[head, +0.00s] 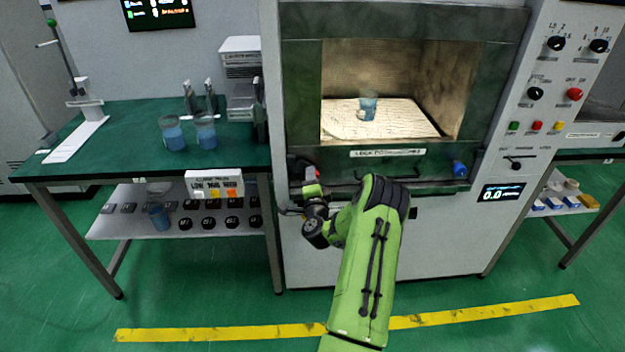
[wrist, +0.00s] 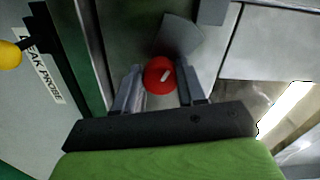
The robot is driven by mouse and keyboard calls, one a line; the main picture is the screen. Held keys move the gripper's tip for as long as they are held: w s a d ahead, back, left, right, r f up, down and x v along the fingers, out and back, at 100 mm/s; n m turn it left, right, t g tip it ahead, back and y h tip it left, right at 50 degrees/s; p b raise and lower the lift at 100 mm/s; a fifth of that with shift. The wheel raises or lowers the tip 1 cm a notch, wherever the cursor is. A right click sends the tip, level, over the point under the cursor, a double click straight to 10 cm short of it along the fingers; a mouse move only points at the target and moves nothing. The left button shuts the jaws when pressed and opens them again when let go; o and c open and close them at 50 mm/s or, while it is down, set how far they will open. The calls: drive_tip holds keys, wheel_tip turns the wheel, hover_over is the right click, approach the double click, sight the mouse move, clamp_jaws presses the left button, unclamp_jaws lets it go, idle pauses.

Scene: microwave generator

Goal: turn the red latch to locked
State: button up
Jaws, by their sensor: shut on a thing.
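The red latch (head: 311,174) is at the lower left corner of the microwave chamber's front frame, partly hidden by my gripper (head: 312,190) in the head view. In the wrist view the red latch (wrist: 159,75) is a round red knob with a short, slanted white mark. The fingers of my gripper (wrist: 160,92) stand on either side of the knob and are shut on it. A grey plate (wrist: 179,37) sits just above the knob in that view.
A blue knob (head: 459,169) is at the frame's lower right. A beaker of blue liquid (head: 368,106) stands inside the chamber. A green-topped bench (head: 110,140) with beakers is at the left. In the wrist view a yellow knob (wrist: 9,55) is by the left edge.

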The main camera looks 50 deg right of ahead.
drive_tip(key=shift+m, duration=0.6)
drive_tip(key=o, duration=1.1)
